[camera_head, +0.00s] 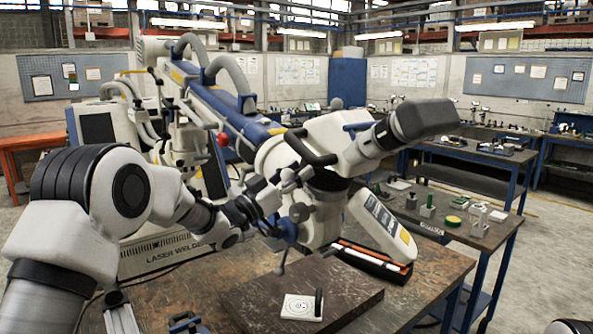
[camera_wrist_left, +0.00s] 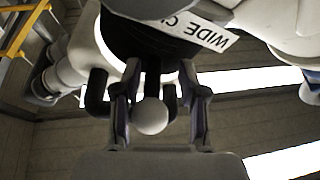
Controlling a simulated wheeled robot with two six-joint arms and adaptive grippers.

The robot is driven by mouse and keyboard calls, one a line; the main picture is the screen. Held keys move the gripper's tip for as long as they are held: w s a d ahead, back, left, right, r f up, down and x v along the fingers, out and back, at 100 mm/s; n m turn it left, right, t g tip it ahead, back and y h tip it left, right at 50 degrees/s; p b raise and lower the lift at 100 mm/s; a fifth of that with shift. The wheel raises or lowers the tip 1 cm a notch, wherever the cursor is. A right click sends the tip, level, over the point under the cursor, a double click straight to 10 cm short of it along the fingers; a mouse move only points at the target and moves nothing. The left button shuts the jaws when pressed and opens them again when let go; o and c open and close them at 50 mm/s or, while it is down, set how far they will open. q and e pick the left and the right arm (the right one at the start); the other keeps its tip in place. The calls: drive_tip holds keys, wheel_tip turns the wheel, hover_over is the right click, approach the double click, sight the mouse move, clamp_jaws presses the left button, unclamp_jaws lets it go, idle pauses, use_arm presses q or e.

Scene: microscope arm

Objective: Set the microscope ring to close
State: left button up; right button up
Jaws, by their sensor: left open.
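The microscope arm (camera_head: 278,150), white and blue with black handles, reaches over the bench in the head view. In the left wrist view its black ring (camera_wrist_left: 140,38) fills the top, with a white label (camera_wrist_left: 190,28) reading "WIDE CL…", the rest cut off or hard to read. A pale round knob (camera_wrist_left: 152,116) on a dark stem hangs below the ring. My left gripper (camera_head: 288,184) is at the microscope head. Its open fingers (camera_wrist_left: 160,82) stand on either side of the stem and knob; I cannot tell whether they touch. My right gripper is out of view.
A brown bench (camera_head: 400,302) lies below, with a dark board (camera_head: 350,290) bearing a small white item (camera_head: 299,306). A laser welder (camera_head: 165,255) stands behind my left arm. A side table (camera_head: 470,232) with small parts is at right.

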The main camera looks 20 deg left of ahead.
use_arm(q)
drive_tip(key=shift+s+r, duration=0.2)
drive_tip(key=shift+s, duration=0.15)
drive_tip(key=c, duration=0.5)
drive_tip(key=shift+s+d+r, duration=0.1)
clamp_jaws()
